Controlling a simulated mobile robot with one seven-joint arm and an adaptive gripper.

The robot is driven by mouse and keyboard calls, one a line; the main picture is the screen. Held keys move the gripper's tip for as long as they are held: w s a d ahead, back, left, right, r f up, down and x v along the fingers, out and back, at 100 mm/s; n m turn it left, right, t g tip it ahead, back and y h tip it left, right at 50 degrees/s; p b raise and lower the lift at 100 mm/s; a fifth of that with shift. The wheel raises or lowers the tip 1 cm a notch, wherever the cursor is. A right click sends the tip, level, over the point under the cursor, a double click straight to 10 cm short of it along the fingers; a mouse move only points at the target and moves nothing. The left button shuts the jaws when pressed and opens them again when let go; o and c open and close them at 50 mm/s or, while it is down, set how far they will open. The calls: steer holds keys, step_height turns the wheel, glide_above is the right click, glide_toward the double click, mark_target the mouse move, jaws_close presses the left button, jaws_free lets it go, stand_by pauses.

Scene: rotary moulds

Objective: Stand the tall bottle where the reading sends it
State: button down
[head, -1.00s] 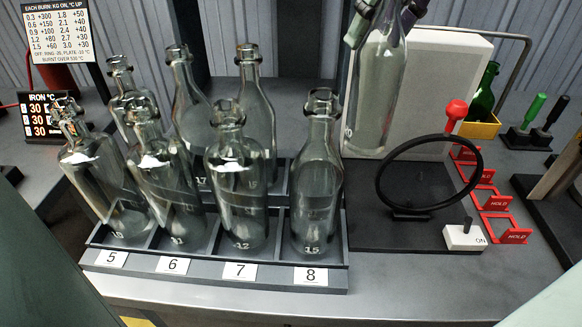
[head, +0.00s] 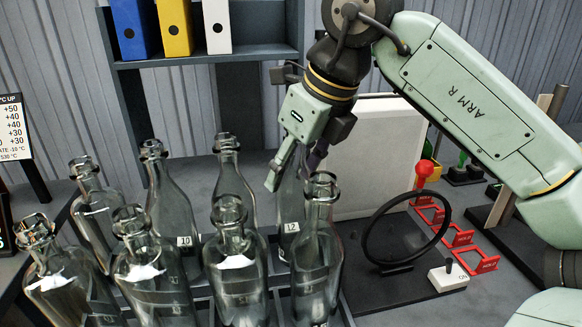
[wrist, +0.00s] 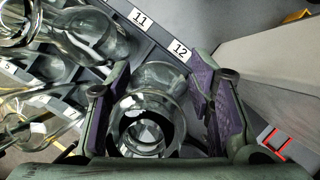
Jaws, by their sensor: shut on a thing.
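My gripper (head: 292,172) is shut on a tall clear glass bottle (head: 290,203) at the back right of the rack. The wrist view looks down on this bottle (wrist: 146,128) between my purple finger pads (wrist: 160,90). It is close to the label 12 (wrist: 180,50) on the rack edge. Its lower part is hidden behind the front right bottle (head: 316,250) in the head view, so I cannot tell whether it rests on the rack. The reading display (head: 4,228) is cut off at the left edge and unreadable here.
Several clear bottles (head: 232,270) crowd the rack's front and back rows. A pale block (head: 375,150), a black ring (head: 370,240), a red knob (head: 424,169), a switch box (head: 447,278) and red brackets (head: 463,239) stand to the right. A chart (head: 12,135) is at the left.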

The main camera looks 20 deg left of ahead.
steer(key=shift+f, duration=0.15)
steer(key=c, duration=0.7)
jaws_free()
steer(key=shift+f, duration=0.15)
steer(key=shift+c, duration=0.2)
steer(key=v, duration=1.2)
steer(key=shift+b, duration=0.35)
